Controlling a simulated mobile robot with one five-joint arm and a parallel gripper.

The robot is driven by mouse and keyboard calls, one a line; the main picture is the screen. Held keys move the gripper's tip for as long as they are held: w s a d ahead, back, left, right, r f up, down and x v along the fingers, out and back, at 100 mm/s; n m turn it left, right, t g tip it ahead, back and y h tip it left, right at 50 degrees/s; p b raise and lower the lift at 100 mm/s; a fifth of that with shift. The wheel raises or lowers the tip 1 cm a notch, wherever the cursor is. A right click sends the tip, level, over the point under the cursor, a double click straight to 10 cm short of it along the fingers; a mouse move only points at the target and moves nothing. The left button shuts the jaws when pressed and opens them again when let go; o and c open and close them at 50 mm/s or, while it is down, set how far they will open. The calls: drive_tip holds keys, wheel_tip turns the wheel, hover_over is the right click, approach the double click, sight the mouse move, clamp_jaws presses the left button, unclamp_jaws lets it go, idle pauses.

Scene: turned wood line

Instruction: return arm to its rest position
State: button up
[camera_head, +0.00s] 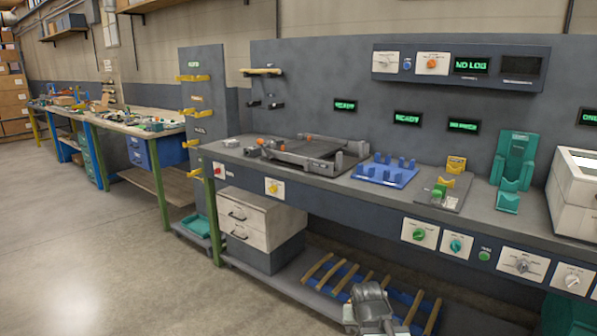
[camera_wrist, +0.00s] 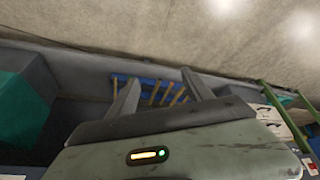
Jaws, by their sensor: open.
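My gripper (camera_wrist: 160,76) shows in the wrist view with its two dark fingers spread apart and nothing between them. Beyond the fingers is a blue rack with several wooden sticks (camera_wrist: 150,92); the fingers look apart from it. In the head view a grey part of my arm (camera_head: 371,304) shows at the bottom, in front of the same rack with its wooden sticks (camera_head: 318,266) on the low shelf. The fingers cannot be made out in the head view.
The workbench (camera_head: 330,172) above the shelf carries a grey fixture (camera_head: 310,153), a blue holder (camera_head: 385,172), a teal stand (camera_head: 514,160) and a white machine (camera_head: 575,190). A drawer unit (camera_head: 262,220) stands below it. The concrete floor (camera_head: 120,270) at left is clear.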

drive_tip(key=s+a+f+n+g+y, duration=0.15)
drive_tip(key=s+g, duration=0.35)
drive_tip(key=s, duration=0.5)
wheel_tip(320, 180, up, 25)
drive_tip(key=p, duration=2.5)
drive_tip(key=shift+a+p, duration=0.3)
drive_tip(key=shift+p, duration=0.05)
